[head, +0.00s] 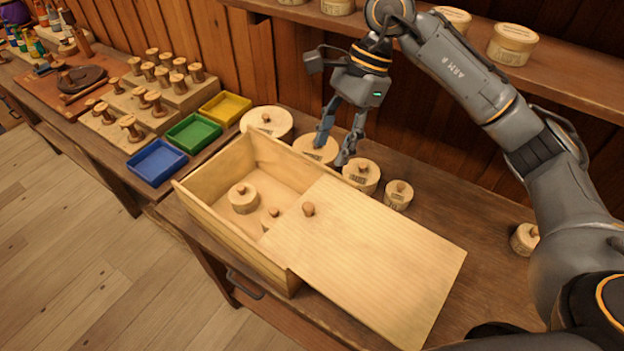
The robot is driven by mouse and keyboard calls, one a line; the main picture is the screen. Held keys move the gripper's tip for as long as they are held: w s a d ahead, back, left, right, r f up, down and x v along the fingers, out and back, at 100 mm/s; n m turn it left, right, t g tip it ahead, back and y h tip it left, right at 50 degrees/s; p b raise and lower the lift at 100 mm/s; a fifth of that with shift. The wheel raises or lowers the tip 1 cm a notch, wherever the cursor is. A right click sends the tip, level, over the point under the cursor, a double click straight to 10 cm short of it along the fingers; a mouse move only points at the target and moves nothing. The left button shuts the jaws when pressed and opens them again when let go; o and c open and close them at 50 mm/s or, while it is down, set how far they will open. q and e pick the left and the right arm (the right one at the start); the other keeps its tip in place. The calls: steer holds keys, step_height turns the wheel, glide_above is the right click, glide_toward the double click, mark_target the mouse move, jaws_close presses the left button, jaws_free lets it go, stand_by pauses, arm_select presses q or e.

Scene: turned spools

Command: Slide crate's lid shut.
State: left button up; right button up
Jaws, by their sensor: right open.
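The wooden crate (225,242) stands on the bench, its left part uncovered. Its flat lid (380,260) covers the right part and sticks out well past the crate's right side. A small round knob (309,209) stands near the lid's left edge. Two round wooden pieces with knobs, one in the open (243,199) and one partly under the lid's edge (269,217), lie inside the crate. My right gripper (334,156) is open, pointing down behind the crate among round wooden boxes, apart from the knob. My left gripper is not in view.
Round lidded boxes stand behind the crate, one (361,175) close to my right gripper and another (398,195) to its right. Blue (157,161), green (193,133) and yellow trays (225,108) lie to the left. A shelf (560,75) runs above.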

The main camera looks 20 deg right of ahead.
steer(key=p, duration=0.2)
glide_toward(309, 205)
steer(key=p+x, duration=0.2)
steer(key=x, duration=0.4)
steer(key=shift+s+a+f, duration=0.1)
steer(key=shift+a+f, duration=0.1)
steer(key=shift+f, duration=0.45)
steer(key=shift+a+f, duration=0.1)
steer(key=shift+f, duration=0.05)
jaws_close()
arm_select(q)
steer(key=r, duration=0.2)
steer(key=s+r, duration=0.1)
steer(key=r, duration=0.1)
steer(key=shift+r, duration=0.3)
